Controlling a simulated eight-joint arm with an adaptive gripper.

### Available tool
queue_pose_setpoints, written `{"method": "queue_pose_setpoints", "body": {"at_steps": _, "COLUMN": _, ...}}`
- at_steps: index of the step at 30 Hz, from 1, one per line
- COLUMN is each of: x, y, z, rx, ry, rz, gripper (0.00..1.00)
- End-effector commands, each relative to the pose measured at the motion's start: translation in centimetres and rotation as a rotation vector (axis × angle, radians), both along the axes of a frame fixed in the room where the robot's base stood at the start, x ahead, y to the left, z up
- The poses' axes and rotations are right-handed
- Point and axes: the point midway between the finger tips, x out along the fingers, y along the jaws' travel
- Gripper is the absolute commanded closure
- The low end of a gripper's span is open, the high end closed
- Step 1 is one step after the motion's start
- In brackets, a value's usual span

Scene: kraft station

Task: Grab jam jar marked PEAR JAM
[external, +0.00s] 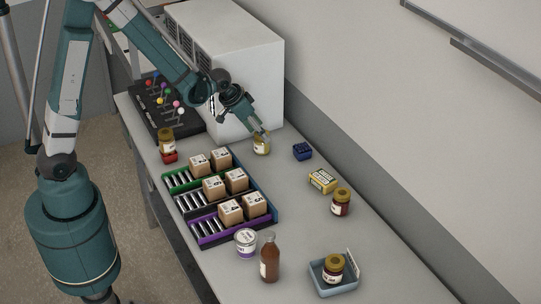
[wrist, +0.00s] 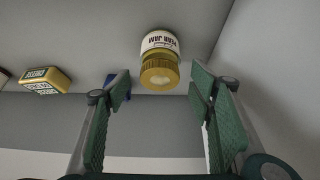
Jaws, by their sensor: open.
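The jam jar marked PEAR JAM (wrist: 159,42) has a yellow lid and a white label, and it stands upside down in the wrist view. In the external view the jar (external: 261,147) stands on the table near the front of the white box. My gripper (external: 262,133) is at the jar's top, close above it. In the wrist view my gripper (wrist: 160,100) is open, with a green pad on each side and the jar ahead between the fingertips. I cannot tell whether any finger touches the jar.
A small dark blue box (external: 302,151) stands right of the jar. The white box (external: 240,75) is close behind my gripper. Racks with cartons (external: 228,212) lie in front. A yellow box (external: 322,181), dark jars (external: 341,203), a bottle (external: 269,258) and a blue tray (external: 340,289) stand further along.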

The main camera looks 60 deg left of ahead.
Motion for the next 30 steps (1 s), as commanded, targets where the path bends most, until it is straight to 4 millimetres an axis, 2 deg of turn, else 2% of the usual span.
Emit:
{"method": "queue_pose_setpoints", "body": {"at_steps": 10, "x": 1.1, "y": 0.0, "z": -1.9, "rx": 0.000, "ry": 0.000, "rz": 0.000, "gripper": 0.46}}
{"method": "queue_pose_setpoints", "body": {"at_steps": 29, "x": 1.1, "y": 0.0, "z": -2.0, "rx": 0.000, "ry": 0.000, "rz": 0.000, "gripper": 0.46}}
{"method": "queue_pose_setpoints", "body": {"at_steps": 30, "x": 1.1, "y": 0.0, "z": -2.0, "rx": 0.000, "ry": 0.000, "rz": 0.000, "gripper": 0.52}}
